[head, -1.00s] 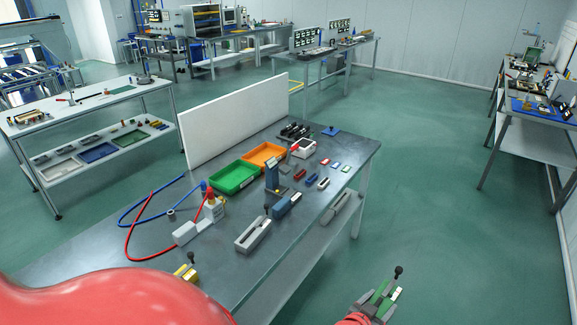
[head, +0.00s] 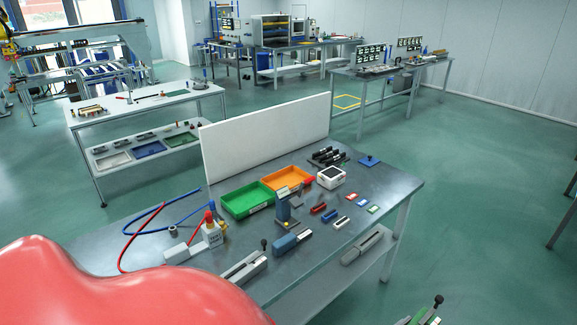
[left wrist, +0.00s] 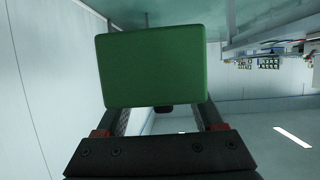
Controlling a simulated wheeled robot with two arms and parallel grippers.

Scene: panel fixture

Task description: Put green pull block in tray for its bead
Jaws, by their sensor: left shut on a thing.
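The green pull block (left wrist: 152,66) fills the middle of the left wrist view, held between the fingers of my left gripper (left wrist: 165,112). In the head view the green block (head: 419,316) shows with a black knob at the bottom edge, beyond the table's right side; my left gripper there is mostly cut off. I see no coloured bead on it. A green tray (head: 233,212) and an orange tray (head: 302,189) stand side by side on the table, in front of a white panel. Both look empty. My right gripper is not in view.
The white panel (head: 265,140) stands along the table's back. My red arm covers the lower left.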

